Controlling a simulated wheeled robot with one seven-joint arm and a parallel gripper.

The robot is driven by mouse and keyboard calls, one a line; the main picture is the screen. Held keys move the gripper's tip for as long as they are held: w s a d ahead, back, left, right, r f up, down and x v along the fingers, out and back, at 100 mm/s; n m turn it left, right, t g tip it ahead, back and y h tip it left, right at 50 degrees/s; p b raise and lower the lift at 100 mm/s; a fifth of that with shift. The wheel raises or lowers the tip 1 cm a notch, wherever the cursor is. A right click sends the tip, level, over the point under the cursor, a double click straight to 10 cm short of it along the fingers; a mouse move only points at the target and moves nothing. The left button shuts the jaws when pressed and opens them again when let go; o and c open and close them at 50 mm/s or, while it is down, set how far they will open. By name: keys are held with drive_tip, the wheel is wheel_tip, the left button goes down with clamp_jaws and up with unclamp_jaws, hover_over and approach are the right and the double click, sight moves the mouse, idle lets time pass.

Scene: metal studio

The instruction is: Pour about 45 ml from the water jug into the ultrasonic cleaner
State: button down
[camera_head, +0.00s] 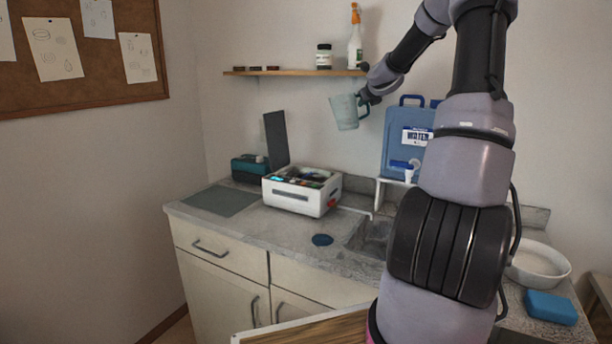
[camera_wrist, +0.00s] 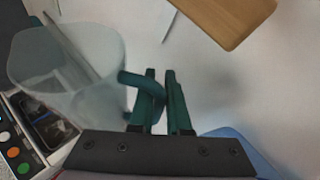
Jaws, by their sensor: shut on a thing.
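The water jug (camera_head: 345,113) is a clear, pale container with a teal handle. It is held in the air, slightly tilted, up and to the right of the white box in the head view. In the wrist view the jug (camera_wrist: 75,75) fills the upper left. My gripper (camera_head: 368,97) is shut on the jug's handle; its fingers (camera_wrist: 164,100) show in the wrist view. A white open-topped box (camera_head: 296,196), apparently the ultrasonic cleaner, stands on the counter. Its coloured buttons show at the wrist view's left. I cannot make out the water level.
A dark upright panel (camera_head: 276,139) and a teal box (camera_head: 248,168) stand behind the cleaner. A blue water container (camera_head: 397,140) is to the right. A wooden shelf (camera_head: 290,73) with bottles is above. A sink (camera_head: 372,240) and a white bowl (camera_head: 540,264) are at right.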

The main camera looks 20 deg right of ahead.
drive_tip(key=w+a+f+n+h, duration=0.1)
drive_tip(key=a+f+n, duration=0.15)
drive_tip(key=f, duration=1.05)
drive_tip(key=shift+w+a+n+g+h+p, duration=0.3)
drive_tip(key=shift+a+n+h+p, duration=0.35)
drive_tip(key=shift+a+p, duration=0.35)
drive_tip(key=shift+w+a+n+g+h+p, duration=0.15)
drive_tip(key=shift+w+a+n+h+p, duration=0.2)
drive_tip(key=shift+a+n+h+p, duration=0.55)
drive_tip(key=shift+w+a+n+g+h+p, duration=0.35)
drive_tip(key=shift+a+p, duration=0.4)
drive_tip(key=shift+p, duration=0.45)
drive_tip(key=shift+a+p, duration=0.1)
drive_tip(key=shift+p, duration=0.35)
drive_tip(key=shift+a+n, duration=0.1)
drive_tip(key=shift+n, duration=0.15)
drive_tip(key=shift+w+a+f+n+h, duration=0.3)
drive_tip(key=shift+a+f+n+h, duration=0.2)
drive_tip(key=shift+a+f, duration=0.25)
